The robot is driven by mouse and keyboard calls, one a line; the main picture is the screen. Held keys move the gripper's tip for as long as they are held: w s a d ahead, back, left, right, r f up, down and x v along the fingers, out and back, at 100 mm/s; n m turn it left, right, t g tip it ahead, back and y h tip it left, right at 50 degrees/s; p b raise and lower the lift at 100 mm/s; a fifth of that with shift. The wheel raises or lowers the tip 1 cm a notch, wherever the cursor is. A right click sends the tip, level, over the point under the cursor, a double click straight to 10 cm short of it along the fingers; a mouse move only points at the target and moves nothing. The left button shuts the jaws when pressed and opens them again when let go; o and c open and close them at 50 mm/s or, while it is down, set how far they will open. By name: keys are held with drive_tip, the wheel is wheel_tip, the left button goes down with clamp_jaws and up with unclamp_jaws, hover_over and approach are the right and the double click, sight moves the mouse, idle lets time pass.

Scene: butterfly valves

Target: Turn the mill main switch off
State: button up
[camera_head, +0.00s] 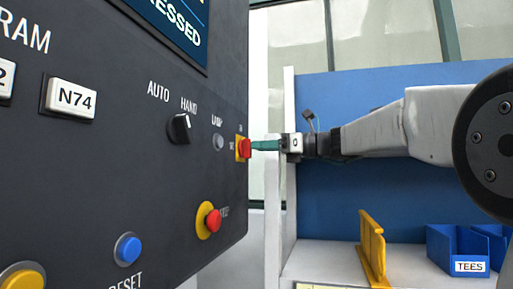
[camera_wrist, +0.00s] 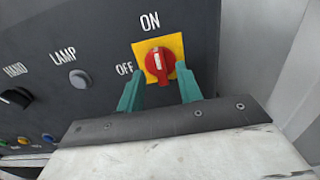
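The mill main switch is a red rotary knob (camera_wrist: 160,64) on a yellow square plate (camera_wrist: 139,50), near the right edge of the dark panel. In the wrist view its white mark stands upright, toward the ON label (camera_wrist: 150,21); the OFF label (camera_wrist: 124,69) is to its left. It also shows in the head view as a red knob (camera_head: 245,148). My gripper (camera_wrist: 160,85) has two green fingers, spread apart, with the knob between or just beyond their tips. In the head view the fingers (camera_head: 264,145) reach close to the knob; I cannot tell whether they touch it.
The panel also carries an AUTO/HAND selector (camera_head: 180,128), a lamp button (camera_head: 219,142), a red stop button on yellow (camera_head: 213,220) and a blue reset button (camera_head: 128,249). Blue bins (camera_head: 458,246) and a yellow divider (camera_head: 373,248) stand on the shelf to the right.

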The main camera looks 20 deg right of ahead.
sight(246, 148)
drive_tip(key=shift+x, duration=1.15)
drive_tip(key=shift+c, duration=0.2)
clamp_jaws()
